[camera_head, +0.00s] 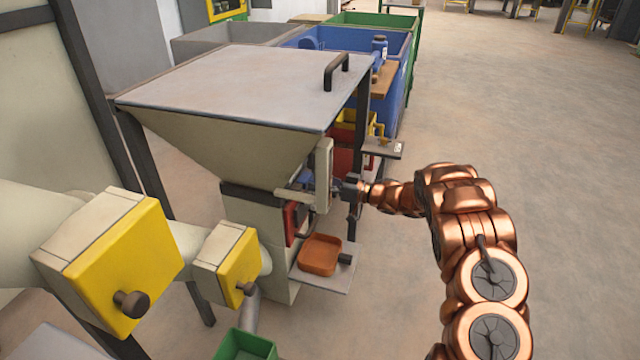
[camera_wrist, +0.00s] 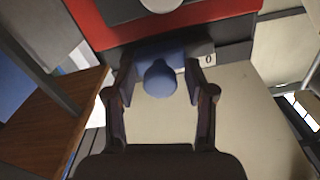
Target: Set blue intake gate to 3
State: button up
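The blue intake gate shows in the wrist view as a blue block with a rounded blue knob (camera_wrist: 160,80) in front of it. A white label reading 0 (camera_wrist: 208,59) is just right of the block. My gripper (camera_wrist: 159,66) is open, with one finger on each side of the knob and a visible gap on both sides. In the head view my gripper (camera_head: 347,188) is at the right side of the hopper (camera_head: 220,143), by a pale upright bracket (camera_head: 324,175). The gate is mostly hidden there.
A red panel (camera_wrist: 175,25) lies beyond the gate in the wrist view. An orange tray (camera_head: 319,256) sits on a low shelf below my gripper. Blue bins (camera_head: 395,90) and a wooden ledge (camera_head: 383,80) stand behind the hopper. The floor to the right is open.

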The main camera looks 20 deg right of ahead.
jog(key=shift+d, duration=0.15)
jog(key=v, duration=1.1)
jog(key=shift+s+d, duration=0.25)
jog(key=shift+s, duration=0.05)
